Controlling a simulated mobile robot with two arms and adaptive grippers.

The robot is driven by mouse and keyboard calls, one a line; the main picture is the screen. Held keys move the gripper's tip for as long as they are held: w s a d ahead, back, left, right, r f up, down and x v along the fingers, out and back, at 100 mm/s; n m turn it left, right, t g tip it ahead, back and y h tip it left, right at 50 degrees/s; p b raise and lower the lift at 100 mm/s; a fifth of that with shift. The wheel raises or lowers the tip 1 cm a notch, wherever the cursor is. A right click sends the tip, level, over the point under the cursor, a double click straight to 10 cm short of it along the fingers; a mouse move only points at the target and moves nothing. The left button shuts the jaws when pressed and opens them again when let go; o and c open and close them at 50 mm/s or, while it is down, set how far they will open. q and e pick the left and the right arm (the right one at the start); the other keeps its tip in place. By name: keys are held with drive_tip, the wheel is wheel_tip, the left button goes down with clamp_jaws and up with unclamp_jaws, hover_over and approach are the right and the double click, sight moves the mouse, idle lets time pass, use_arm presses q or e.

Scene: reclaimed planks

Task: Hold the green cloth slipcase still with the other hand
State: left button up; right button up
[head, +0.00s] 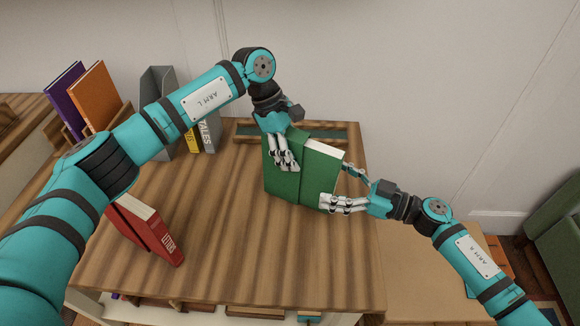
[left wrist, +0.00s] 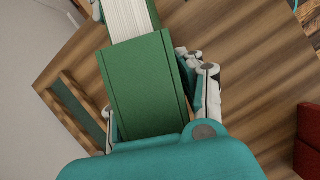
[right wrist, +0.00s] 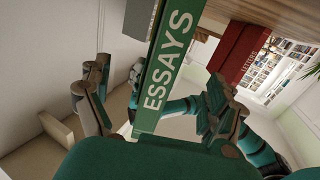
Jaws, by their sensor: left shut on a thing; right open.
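The green cloth slipcase (head: 281,182) stands on the plank table, and it also shows in the left wrist view (left wrist: 143,85). A green book (head: 318,178) with white page edges sticks out of its right side. The spine of the book reads ESSAYS in the right wrist view (right wrist: 165,75). My left gripper (head: 284,160) is shut on the slipcase from above, with fingers on both of its faces. My right gripper (head: 346,188) is open, its fingers on either side of the book's spine end. I cannot tell whether they touch it.
A shallow wooden tray (head: 243,131) lies behind the slipcase. A grey file holder (head: 158,92), a TALES book (head: 209,131), and purple (head: 64,88) and orange (head: 96,95) books stand at the back left. The middle front is clear.

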sight(317, 174)
drive_tip(key=shift+d+f, duration=0.1)
drive_tip(key=v, duration=1.2)
drive_tip(key=shift+a, duration=0.3)
drive_tip(key=shift+c, duration=1.3)
drive_tip(key=a, duration=0.1)
drive_tip(key=w+a, duration=0.1)
drive_tip(key=a+r, duration=0.1)
drive_tip(key=a, duration=0.1)
drive_tip(key=shift+w, duration=0.4)
drive_tip(key=c, duration=0.6)
drive_tip(key=x, duration=1.2)
drive_tip(key=shift+a, duration=0.1)
